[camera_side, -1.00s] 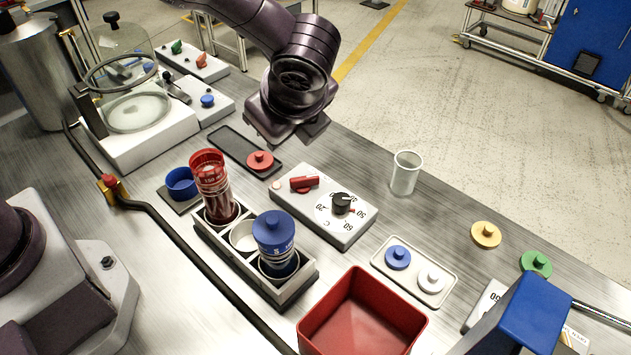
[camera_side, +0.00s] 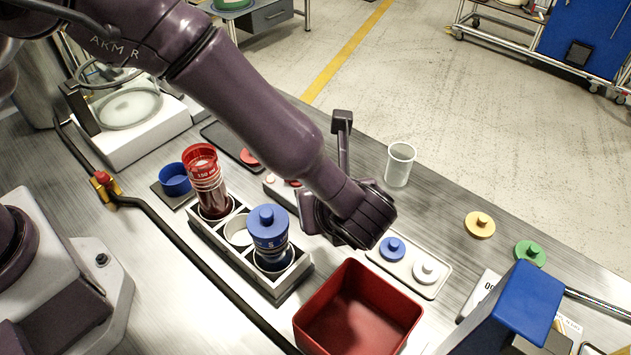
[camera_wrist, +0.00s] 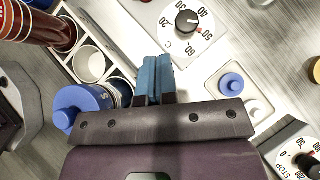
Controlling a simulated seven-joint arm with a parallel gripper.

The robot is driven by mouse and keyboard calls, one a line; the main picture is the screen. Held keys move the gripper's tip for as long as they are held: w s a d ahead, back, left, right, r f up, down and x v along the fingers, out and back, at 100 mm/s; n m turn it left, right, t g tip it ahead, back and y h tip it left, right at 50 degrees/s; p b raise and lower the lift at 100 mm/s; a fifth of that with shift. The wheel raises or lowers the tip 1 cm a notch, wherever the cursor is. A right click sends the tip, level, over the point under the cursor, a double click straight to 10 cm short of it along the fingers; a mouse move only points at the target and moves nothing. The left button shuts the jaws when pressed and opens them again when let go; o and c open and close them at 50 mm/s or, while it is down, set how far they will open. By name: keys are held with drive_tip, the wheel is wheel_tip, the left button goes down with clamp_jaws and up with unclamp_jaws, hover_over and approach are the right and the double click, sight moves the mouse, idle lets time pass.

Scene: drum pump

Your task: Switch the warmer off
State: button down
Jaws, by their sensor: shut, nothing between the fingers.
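The warmer is a pale box (camera_side: 277,193) with a black dial knob and a red switch. In the side view my arm covers most of it; only its left end and a bit of red show. In the wrist view its black knob (camera_wrist: 188,20) sits on a white scale, with a red mark near 50. The red switch is not clearly seen there. My gripper's blue fingertips (camera_wrist: 156,68) are together and empty, apart from the knob and below it in the picture. In the side view the fingertips are hidden behind my wrist.
A red bin (camera_side: 350,310) stands in front. A tray (camera_side: 440,265) with blue and white knobs and a clear cup (camera_side: 400,165) stand to the right.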

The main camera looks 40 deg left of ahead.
drive_tip(key=x, duration=1)
drive_tip(key=shift+s, duration=0.1)
drive_tip(key=shift+w+a+r, duration=0.1)
drive_tip(key=shift+w+a, duration=0.65)
drive_tip(key=shift+a, duration=0.25)
drive_tip(key=shift+w+a, duration=0.4)
drive_tip(key=shift+a, duration=0.15)
drive_tip(key=shift+w+n+g+y, duration=0.2)
drive_tip(key=shift+n+g, duration=0.2)
drive_tip(key=shift+n, duration=0.2)
drive_tip(key=shift+w+n+g+y, duration=0.2)
drive_tip(key=shift+n+g, duration=0.2)
drive_tip(key=shift+n, duration=0.2)
